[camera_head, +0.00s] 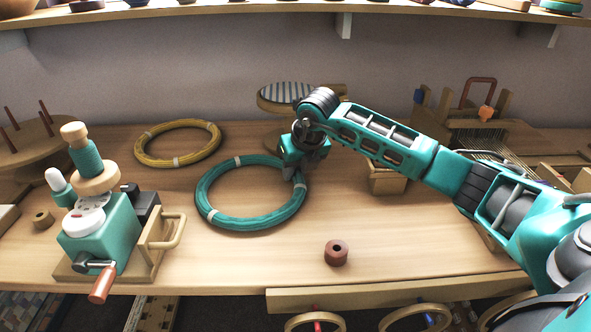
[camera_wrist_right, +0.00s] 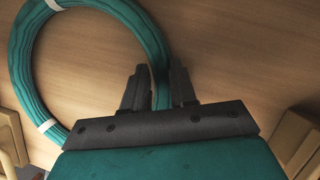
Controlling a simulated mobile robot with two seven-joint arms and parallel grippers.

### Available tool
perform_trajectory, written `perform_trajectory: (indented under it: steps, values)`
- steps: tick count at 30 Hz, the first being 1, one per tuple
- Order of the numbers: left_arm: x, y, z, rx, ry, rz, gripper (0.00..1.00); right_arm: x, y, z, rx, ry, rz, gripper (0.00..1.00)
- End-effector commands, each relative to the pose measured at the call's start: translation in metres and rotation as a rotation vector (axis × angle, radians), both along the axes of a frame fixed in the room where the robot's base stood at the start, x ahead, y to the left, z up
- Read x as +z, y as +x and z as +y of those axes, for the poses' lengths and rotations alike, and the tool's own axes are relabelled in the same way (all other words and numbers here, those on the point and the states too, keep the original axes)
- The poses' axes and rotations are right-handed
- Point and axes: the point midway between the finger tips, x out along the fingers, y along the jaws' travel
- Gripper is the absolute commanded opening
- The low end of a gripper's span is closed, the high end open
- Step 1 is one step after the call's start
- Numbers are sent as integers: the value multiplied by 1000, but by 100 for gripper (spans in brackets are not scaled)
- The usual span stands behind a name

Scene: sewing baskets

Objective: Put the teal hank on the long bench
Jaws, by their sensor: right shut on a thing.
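The teal hank (camera_head: 212,212) is a ring with pale ties, at the middle of the long wooden bench (camera_head: 400,240) in the head view. I cannot tell whether it touches the bench top all round. My right gripper (camera_head: 301,172) is at the ring's right side. In the right wrist view, the fingers of the right gripper (camera_wrist_right: 158,88) are shut on the side of the teal hank (camera_wrist_right: 30,85), one on each side of the strand. My left gripper is not in view.
A yellow hank (camera_head: 150,160) lies behind and left of the teal one. A teal hand-cranked machine (camera_head: 105,235) stands at the left, and a small brown spool (camera_head: 336,253) sits in front. A wooden block (camera_head: 386,180) stands right of my gripper. The bench's front middle is mostly clear.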

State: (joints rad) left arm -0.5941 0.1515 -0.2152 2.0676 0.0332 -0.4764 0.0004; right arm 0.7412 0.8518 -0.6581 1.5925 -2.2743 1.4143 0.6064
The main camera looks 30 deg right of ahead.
Motion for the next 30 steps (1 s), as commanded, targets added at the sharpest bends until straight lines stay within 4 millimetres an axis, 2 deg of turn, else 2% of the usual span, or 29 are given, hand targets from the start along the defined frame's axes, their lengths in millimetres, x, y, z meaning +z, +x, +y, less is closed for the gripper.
perform_trajectory:
  steps: [7, 8, 15, 25, 30]
  values:
    - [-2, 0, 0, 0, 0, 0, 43, -2, 0, 0, 0, 0, -1, 0]
    - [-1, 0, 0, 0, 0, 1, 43, -1, 0, 0, 0, 0, -1, 29]
    - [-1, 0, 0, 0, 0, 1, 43, -1, 0, 0, 0, 0, 0, 52]
    - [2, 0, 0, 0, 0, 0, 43, 6, -1, 0, 0, -1, -1, 52]
    - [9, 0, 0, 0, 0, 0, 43, 33, -12, 0, 1, -2, -4, 52]
